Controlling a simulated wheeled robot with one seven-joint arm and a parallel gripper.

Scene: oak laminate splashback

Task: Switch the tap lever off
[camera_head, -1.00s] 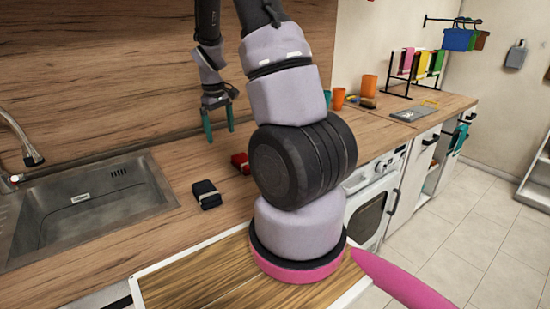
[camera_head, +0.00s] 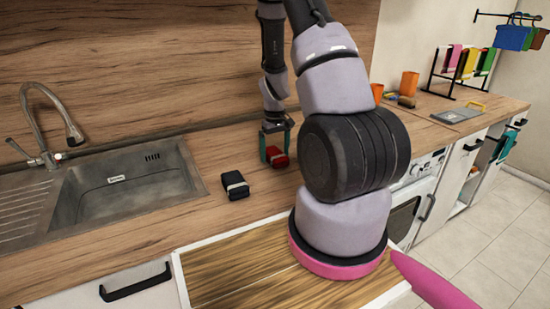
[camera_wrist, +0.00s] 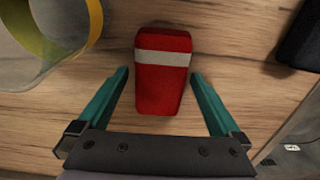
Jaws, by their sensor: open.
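The chrome tap (camera_head: 45,120) stands at the back left of the steel sink (camera_head: 120,195) in the head view. Its spout arches up and over the basin. A thin lever (camera_head: 17,148) sticks out up and left from the tap's base. No water stream shows. My gripper (camera_head: 275,150) is well to the right of the tap, low over the counter, with teal fingers. In the wrist view my gripper (camera_wrist: 160,95) is open, its fingers on either side of the near end of a red block with a white band (camera_wrist: 163,70). Whether they touch it I cannot tell.
A black block with a pale band (camera_head: 235,186) lies on the counter between sink and gripper. A clear vessel with a yellow rim (camera_wrist: 60,30) is at the wrist view's upper left. Orange cups (camera_head: 408,83) stand farther right.

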